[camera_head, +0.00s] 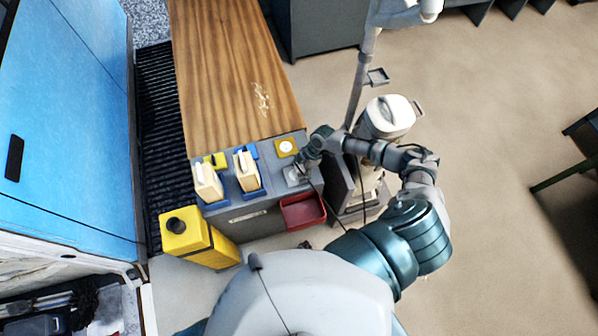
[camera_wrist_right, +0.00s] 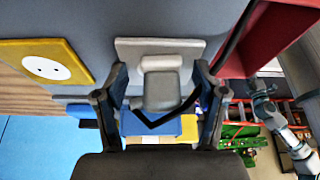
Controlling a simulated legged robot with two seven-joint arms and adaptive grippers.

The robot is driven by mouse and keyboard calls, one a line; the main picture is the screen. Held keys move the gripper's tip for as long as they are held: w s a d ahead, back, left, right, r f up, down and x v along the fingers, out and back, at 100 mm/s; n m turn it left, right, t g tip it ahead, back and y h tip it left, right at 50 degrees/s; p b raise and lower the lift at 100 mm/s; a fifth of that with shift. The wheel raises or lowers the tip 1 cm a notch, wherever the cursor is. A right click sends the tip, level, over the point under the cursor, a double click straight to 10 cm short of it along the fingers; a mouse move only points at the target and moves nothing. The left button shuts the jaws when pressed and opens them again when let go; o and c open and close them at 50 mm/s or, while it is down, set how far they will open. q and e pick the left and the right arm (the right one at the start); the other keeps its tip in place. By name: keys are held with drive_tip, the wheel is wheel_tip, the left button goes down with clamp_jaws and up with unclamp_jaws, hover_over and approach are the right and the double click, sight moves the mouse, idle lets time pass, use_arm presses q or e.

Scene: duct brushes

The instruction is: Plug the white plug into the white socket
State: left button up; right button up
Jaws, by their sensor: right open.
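A pale grey-white plug (camera_wrist_right: 163,88) lies against a light grey plate (camera_wrist_right: 126,46) on the dark grey bench top. My right gripper (camera_wrist_right: 161,72) is open, with one finger on either side of the plug and a visible gap to each. In the head view my right gripper (camera_head: 298,174) is small and partly hides the plug. The white round socket face (camera_wrist_right: 46,67) sits on a yellow plate, left of the gripper in the wrist view. In the head view this socket (camera_head: 286,147) is just behind the gripper. My left gripper is not in view.
A black cable (camera_wrist_right: 233,38) runs close to the right finger. A red bin (camera_head: 303,211) hangs at the bench front. The wooden top (camera_head: 225,70) is mostly clear.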

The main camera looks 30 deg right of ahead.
sight(297, 169)
drive_tip(key=shift+a+r, duration=0.15)
drive_tip(key=shift+a, duration=0.35)
drive_tip(key=shift+c, duration=0.5)
drive_tip(key=shift+a, duration=0.25)
drive_tip(key=c, duration=0.4)
drive_tip(key=shift+a+r, duration=0.1)
drive_tip(key=c, duration=0.7)
drive_tip(key=shift+c, duration=0.3)
drive_tip(key=shift+d, duration=0.7)
drive_tip(key=shift+r, duration=0.4)
drive_tip(key=shift+a+r, duration=0.15)
drive_tip(key=shift+r, duration=0.5)
drive_tip(key=shift+a+r, duration=0.15)
drive_tip(key=shift+r, duration=0.45)
use_arm(q)
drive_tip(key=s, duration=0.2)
drive_tip(key=p, duration=0.1)
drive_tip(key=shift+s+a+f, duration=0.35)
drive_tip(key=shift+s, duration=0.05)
use_arm(e)
drive_tip(key=s+r, duration=0.1)
drive_tip(key=s, duration=1.5)
drive_tip(key=shift+r, duration=0.25)
